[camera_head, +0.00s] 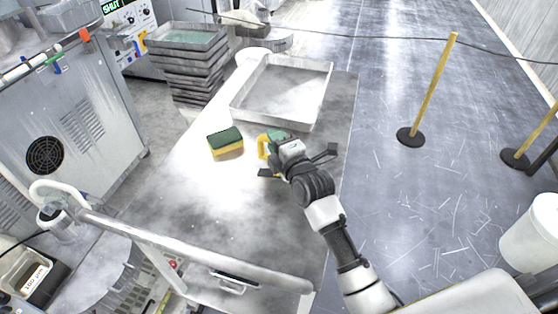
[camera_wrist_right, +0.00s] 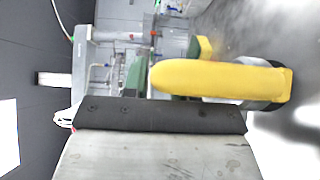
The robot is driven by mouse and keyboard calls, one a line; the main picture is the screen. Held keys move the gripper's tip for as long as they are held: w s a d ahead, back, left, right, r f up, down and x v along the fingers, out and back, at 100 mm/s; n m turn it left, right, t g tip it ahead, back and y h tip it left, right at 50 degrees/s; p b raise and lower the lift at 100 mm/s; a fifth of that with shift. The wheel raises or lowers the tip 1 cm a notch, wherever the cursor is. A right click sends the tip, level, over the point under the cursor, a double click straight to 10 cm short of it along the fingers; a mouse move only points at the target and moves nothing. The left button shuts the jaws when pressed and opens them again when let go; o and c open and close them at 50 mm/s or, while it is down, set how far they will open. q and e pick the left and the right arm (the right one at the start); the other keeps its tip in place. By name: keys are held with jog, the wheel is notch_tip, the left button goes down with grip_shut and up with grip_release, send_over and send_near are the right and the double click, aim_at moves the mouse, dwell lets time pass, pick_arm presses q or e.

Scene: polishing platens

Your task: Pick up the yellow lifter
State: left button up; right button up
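The yellow lifter (camera_head: 263,147) stands on the worktable, with a yellow handle and what looks like a green part behind it. My right gripper (camera_head: 297,161) is right beside it, partly covering it, with its dark fingers spread wide apart. In the right wrist view the lifter's yellow handle (camera_wrist_right: 215,80) is large and close, just above one dark finger (camera_wrist_right: 160,115). The other finger does not show there. I cannot tell whether the finger touches the handle. My left gripper is not in view.
A green-and-yellow sponge (camera_head: 226,149) lies left of the lifter on the worktable (camera_head: 190,185). A shallow metal tray (camera_head: 318,99) lies behind it. Stacked trays (camera_head: 198,73) stand further left. A white rail (camera_head: 190,254) crosses the near side. Barrier posts (camera_head: 432,85) stand on the floor at right.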

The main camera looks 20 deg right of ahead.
grip_shut()
dwell(1.0)
jog(key=shift+r, duration=0.15)
